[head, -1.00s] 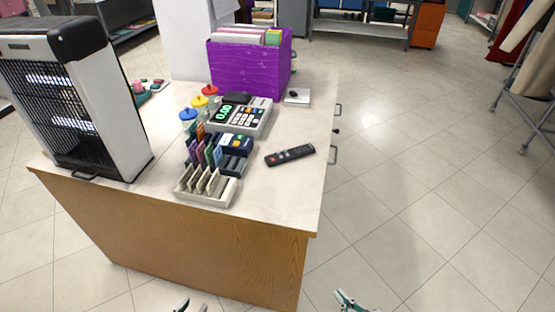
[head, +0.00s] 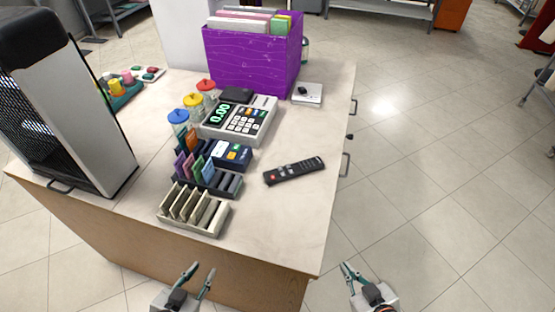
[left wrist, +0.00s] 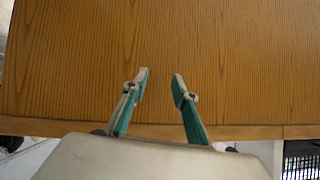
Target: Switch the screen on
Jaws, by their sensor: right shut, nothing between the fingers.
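A black remote control (head: 294,171) with small buttons, one of them red, lies flat near the right side of the counter top. I cannot identify a separate screen; the cash register (head: 240,119) shows a lit green 0.00. My left gripper (head: 202,268) is open and empty in front of the counter, below its top. In the left wrist view its fingers (left wrist: 161,74) stand apart before the wood panel. My right gripper (head: 348,266) is shut and empty, right of the counter's front corner. Both grippers are apart from the remote.
The counter (head: 266,223) holds a card rack (head: 193,209), lidded jars (head: 193,101), a purple box (head: 254,58), a card terminal (head: 231,155) and a white pad (head: 307,94). A tall grille-fronted appliance (head: 88,119) stands at left. Handles stick out on the counter's right side; the floor there is clear.

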